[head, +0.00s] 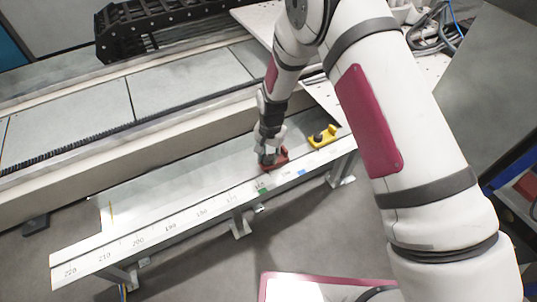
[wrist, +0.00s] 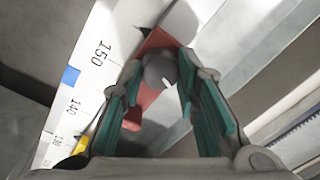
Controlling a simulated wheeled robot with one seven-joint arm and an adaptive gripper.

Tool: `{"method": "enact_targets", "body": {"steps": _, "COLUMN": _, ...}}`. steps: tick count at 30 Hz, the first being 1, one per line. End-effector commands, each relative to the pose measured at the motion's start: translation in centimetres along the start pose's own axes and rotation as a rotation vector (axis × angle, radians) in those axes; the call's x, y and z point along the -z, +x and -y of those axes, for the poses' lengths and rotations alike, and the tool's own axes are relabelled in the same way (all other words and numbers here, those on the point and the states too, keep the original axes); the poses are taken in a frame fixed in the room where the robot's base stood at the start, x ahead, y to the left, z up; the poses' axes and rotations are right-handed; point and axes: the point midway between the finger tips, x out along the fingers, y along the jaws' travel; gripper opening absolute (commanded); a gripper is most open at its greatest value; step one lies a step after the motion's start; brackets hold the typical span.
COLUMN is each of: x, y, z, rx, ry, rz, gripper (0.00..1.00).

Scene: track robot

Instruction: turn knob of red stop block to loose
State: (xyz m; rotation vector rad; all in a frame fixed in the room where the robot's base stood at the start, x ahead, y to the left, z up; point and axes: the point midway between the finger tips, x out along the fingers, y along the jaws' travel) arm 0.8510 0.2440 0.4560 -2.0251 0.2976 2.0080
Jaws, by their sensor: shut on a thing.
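The red stop block (head: 281,164) sits on the rail with the number scale in the head view. It also shows in the wrist view (wrist: 160,41), partly hidden by the fingers. Its dark grey round knob (wrist: 160,70), with a small white mark, lies between my fingertips in the wrist view. My gripper (head: 268,158) points down over the block; in the wrist view its green-padded fingers (wrist: 158,75) are shut on the knob from both sides. The fingers hide the knob's sides.
A yellow stop block (head: 325,137) with a dark knob is on the same rail to the right. The white scale (wrist: 97,62) carries printed numbers, a blue mark (wrist: 71,76) and a green mark (head: 264,190). The rail left of the red block is clear.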

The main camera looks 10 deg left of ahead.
Motion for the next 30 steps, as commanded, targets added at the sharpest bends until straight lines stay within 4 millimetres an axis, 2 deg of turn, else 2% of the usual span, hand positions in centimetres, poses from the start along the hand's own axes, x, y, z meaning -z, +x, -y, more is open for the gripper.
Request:
{"method": "enact_targets", "body": {"steps": 18, "x": 0.10, "y": 0.02, "z": 0.09, "rx": 0.000, "ry": -0.568, "rz": 0.028, "gripper": 0.01}}
{"method": "enact_targets", "body": {"steps": 30, "x": 0.06, "y": 0.04, "z": 0.16, "rx": 0.000, "ry": -0.805, "rz": 0.039, "gripper": 0.01}}
